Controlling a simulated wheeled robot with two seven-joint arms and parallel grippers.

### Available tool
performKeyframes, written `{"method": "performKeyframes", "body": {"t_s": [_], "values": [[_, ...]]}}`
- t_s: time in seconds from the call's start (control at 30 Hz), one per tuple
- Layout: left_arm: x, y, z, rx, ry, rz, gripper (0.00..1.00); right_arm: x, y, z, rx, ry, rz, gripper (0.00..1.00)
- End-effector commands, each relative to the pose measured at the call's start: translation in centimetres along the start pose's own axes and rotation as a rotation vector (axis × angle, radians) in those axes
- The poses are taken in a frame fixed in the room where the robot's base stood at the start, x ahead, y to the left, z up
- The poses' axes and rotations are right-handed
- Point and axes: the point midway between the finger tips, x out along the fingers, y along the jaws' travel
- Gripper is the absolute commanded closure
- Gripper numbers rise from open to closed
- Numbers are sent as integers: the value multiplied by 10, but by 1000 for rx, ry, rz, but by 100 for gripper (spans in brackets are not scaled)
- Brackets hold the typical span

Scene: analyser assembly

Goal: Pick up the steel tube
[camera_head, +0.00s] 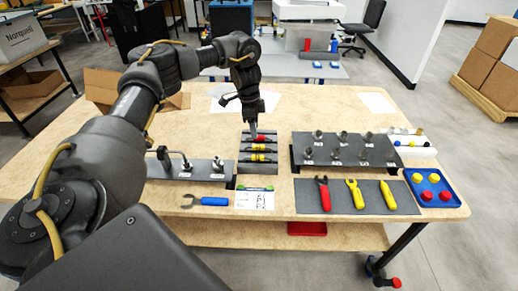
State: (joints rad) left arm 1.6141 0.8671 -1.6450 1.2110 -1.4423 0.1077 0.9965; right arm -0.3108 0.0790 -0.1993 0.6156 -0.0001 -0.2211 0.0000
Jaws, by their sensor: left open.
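My left gripper (254,132) is open and points down over the far end of a dark tray (259,181). The tray holds several dark rods with coloured bands: one banded red (258,139), others banded yellow (258,158). The fingertips are close to the red-banded rod; I cannot tell whether they touch it. I cannot tell for sure which piece is the steel tube. My right gripper is not in view.
A blue wrench (205,201) and a printed card (254,200) lie at the front. A raised plate with several fittings (345,152) stands right. A grey mat (400,200) holds red and yellow tools. A blue tray (433,187) sits at the right edge.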

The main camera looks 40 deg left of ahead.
Motion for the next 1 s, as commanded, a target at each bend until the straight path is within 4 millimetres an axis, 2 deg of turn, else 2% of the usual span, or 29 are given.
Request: {"method": "performKeyframes", "body": {"t_s": [0.03,0.2,0.43,0.73,1.0], "values": [[10,0,0,0,-1,2,57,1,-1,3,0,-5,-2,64],[28,0,1,-2,-1,0,57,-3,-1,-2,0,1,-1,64],[34,-1,2,-4,-1,-1,57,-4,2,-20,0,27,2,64],[74,-6,3,-5,-2,1,57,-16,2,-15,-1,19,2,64],[84,-7,3,-5,1,-2,57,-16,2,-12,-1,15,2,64]]}}
